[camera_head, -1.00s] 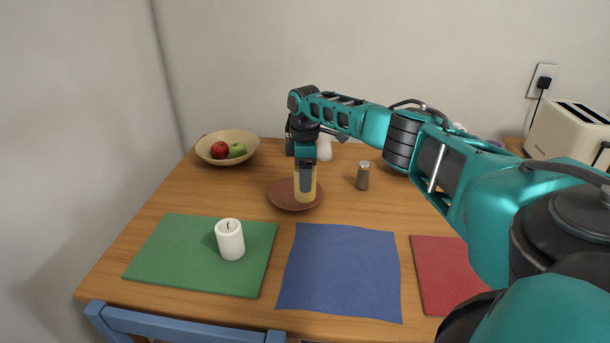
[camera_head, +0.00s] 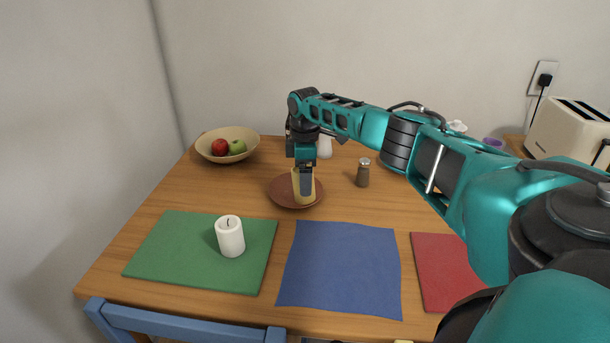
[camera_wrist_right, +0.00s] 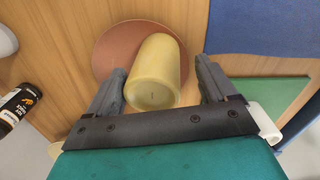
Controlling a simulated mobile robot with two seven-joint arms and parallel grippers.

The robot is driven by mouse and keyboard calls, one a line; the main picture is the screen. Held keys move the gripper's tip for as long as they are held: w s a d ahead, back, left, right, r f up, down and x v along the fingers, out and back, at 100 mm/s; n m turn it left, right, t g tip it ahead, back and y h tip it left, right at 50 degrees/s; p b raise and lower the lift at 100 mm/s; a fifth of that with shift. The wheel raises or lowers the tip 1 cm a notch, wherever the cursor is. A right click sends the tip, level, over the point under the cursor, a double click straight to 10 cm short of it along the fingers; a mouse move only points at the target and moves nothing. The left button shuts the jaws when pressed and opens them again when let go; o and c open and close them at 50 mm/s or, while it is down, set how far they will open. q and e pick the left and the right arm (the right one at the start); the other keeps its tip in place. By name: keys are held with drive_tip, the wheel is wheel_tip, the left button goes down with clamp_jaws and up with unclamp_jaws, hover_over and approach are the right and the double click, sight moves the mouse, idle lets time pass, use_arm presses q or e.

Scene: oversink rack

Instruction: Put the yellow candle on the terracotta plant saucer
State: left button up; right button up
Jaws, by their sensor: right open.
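The yellow candle (camera_head: 297,187) is over the terracotta plant saucer (camera_head: 281,193) and appears to rest on it, leaning slightly left. My right gripper (camera_head: 306,191) points down at the candle and partly hides it. In the right wrist view the candle (camera_wrist_right: 158,72) stands between the two spread fingers of my right gripper (camera_wrist_right: 161,66), with gaps on both sides. The brown saucer (camera_wrist_right: 112,50) lies behind it there. My left gripper is not in view.
A white candle (camera_head: 230,237) stands on a green mat (camera_head: 180,252). A blue cloth (camera_head: 340,270) and red mat (camera_head: 440,270) lie in front. A bowl of fruit (camera_head: 228,158) is behind left; a shaker (camera_head: 363,173) stands right of the saucer.

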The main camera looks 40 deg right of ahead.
wheel_tip(320, 180, up, 13)
drive_tip(key=p, duration=0.2)
drive_tip(key=shift+r, duration=0.15)
idle(0.7)
